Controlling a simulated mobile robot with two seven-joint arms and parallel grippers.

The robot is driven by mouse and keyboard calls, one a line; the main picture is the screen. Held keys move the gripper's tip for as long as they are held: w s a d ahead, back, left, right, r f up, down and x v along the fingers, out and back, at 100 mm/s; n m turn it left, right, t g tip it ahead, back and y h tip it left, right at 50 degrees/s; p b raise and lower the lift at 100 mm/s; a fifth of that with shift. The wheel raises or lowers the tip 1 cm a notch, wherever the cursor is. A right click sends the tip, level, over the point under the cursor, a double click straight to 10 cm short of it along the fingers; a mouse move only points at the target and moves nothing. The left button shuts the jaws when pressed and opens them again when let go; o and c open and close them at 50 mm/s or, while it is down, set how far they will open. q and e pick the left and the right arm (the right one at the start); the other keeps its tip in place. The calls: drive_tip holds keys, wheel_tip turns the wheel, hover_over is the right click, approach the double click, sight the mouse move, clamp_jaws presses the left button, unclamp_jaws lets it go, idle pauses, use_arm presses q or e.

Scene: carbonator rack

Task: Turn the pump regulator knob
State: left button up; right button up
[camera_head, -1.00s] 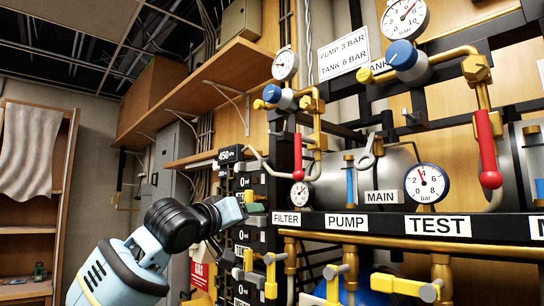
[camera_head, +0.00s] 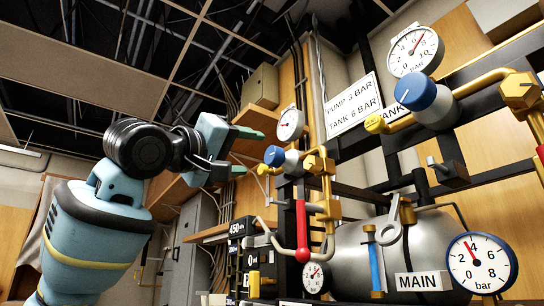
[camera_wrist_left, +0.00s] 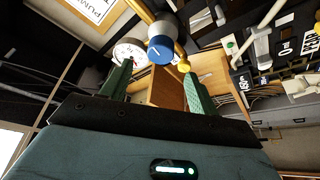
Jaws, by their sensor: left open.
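The pump regulator knob (camera_head: 275,156) is a small blue disc on a grey and brass body, left of the sign. A round gauge (camera_head: 291,124) sits just above it. My left gripper (camera_head: 245,152) is open, with green fingertips pointing at the knob from the left and a gap between. In the left wrist view, the knob (camera_wrist_left: 160,50) shows ahead, between and beyond the open fingers (camera_wrist_left: 157,68). Its dial mark is visible there. Nothing is between the fingers. My right gripper is not in view.
A larger blue knob (camera_head: 415,92) with a gauge (camera_head: 415,50) is at the right. A sign (camera_head: 351,105) reads PUMP 3 BAR, TANK 6 BAR. A red-handled lever (camera_head: 302,232) hangs below the pump regulator. A steel tank (camera_head: 350,245) and MAIN gauge (camera_head: 480,263) are lower right.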

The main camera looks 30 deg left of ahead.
sight(270, 155)
use_arm(q)
drive_tip(key=shift+x, duration=3.95)
drive_tip(key=shift+d+f, duration=0.1)
drive_tip(key=shift+c, duration=0.2)
drive_tip(key=c, duration=0.9)
